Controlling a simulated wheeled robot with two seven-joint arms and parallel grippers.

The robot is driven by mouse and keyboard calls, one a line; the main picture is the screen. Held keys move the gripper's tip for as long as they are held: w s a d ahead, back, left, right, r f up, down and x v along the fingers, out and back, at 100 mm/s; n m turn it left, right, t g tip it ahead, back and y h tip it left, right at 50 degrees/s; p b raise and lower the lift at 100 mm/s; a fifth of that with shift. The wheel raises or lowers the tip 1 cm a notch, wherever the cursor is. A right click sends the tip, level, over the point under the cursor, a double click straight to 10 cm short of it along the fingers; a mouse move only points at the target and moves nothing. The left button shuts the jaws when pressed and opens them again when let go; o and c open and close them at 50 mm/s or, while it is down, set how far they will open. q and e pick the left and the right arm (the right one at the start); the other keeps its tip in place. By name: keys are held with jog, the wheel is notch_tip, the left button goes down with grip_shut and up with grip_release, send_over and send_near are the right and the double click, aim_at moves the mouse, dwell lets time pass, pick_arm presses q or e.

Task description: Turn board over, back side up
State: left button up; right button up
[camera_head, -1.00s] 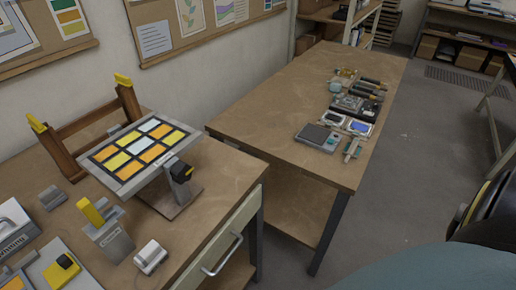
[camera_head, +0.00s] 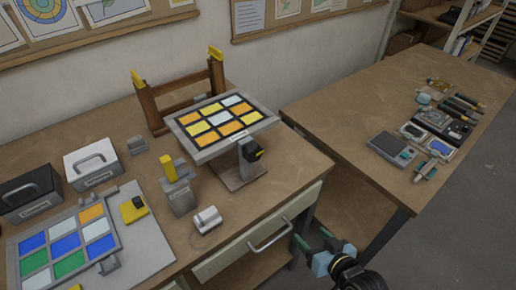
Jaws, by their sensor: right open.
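The board with orange, yellow and white panes in a grey frame (camera_head: 190,142) rests tilted on a stand (camera_head: 240,172) on the left workbench. A second grey-framed board with blue, green, white and orange panes (camera_head: 20,246) lies on a pale mat at the lower left. My right gripper (camera_head: 318,246) is at the lower middle, in front of the bench drawer, apart from both boards. It is open and holds nothing. My left gripper does not show.
A wooden rack with yellow tips (camera_head: 150,108) stands behind the tilted board. Grey and black boxes with handles (camera_head: 92,164), a yellow-topped block (camera_head: 181,198) and a white device (camera_head: 207,220) stand nearby. The right table (camera_head: 340,105) bears several tools at its right.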

jog(key=a+r+t+y, duration=0.2)
jog(key=a+r+y, duration=0.15)
jog(key=r, duration=0.95)
jog(key=n+t+y, duration=0.1)
jog(key=y, duration=0.1)
send_near(257, 153)
jog(key=p+x, duration=0.1)
jog(key=x, duration=0.8)
jog(key=shift+w+a, duration=0.25)
jog(key=shift+c, duration=0.2)
